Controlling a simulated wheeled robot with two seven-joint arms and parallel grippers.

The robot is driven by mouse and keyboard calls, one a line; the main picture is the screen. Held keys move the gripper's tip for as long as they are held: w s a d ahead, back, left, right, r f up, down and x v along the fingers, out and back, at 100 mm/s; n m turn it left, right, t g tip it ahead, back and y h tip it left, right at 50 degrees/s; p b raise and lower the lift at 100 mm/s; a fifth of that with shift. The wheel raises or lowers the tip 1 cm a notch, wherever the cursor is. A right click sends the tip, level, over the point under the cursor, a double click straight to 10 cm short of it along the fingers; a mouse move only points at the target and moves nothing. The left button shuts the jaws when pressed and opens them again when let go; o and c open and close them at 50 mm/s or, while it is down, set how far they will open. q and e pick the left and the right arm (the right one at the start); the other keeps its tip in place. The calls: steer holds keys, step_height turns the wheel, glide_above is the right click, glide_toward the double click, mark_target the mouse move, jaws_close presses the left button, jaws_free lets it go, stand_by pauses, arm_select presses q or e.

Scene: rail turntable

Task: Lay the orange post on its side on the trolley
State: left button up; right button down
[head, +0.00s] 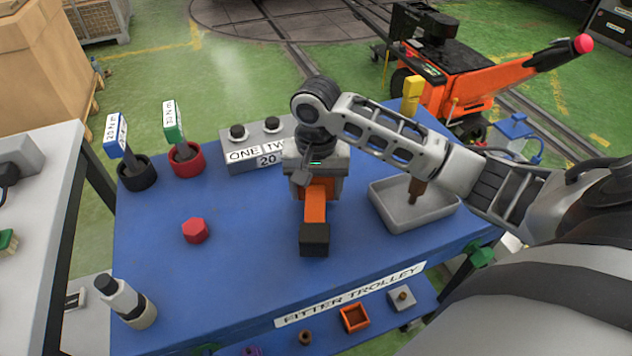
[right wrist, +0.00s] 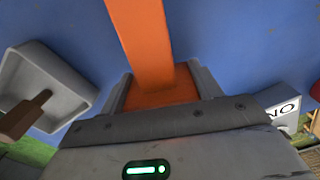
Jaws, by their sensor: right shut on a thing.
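The orange post (head: 315,205) is held by my right gripper (head: 316,188) over the middle of the blue trolley top (head: 240,290). It points toward the front edge, with its black end block (head: 314,240) nearest the viewer, and looks roughly level, on its side. In the right wrist view the orange post (right wrist: 143,45) runs from between the fingers to the top edge, with blue surface behind. I cannot tell whether it touches the top. My left gripper is not in view.
A grey tray (head: 380,210) with a brown piece stands right of the post. A red hexagonal piece (head: 195,230) lies to the left. Behind are red (head: 186,165) and black (head: 137,178) holders and a grey ONE/TWO box (head: 237,155).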

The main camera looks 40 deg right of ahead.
steer(key=shift+f, duration=0.35)
stand_by(0.6)
steer(key=shift+c, duration=1.2)
jaws_free()
arm_select(q)
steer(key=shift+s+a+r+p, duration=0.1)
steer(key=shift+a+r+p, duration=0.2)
steer(key=shift+p, duration=0.5)
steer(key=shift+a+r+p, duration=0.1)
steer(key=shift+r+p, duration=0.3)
steer(key=shift+p, duration=0.4)
arm_select(e)
step_height(320, 180, up, 16)
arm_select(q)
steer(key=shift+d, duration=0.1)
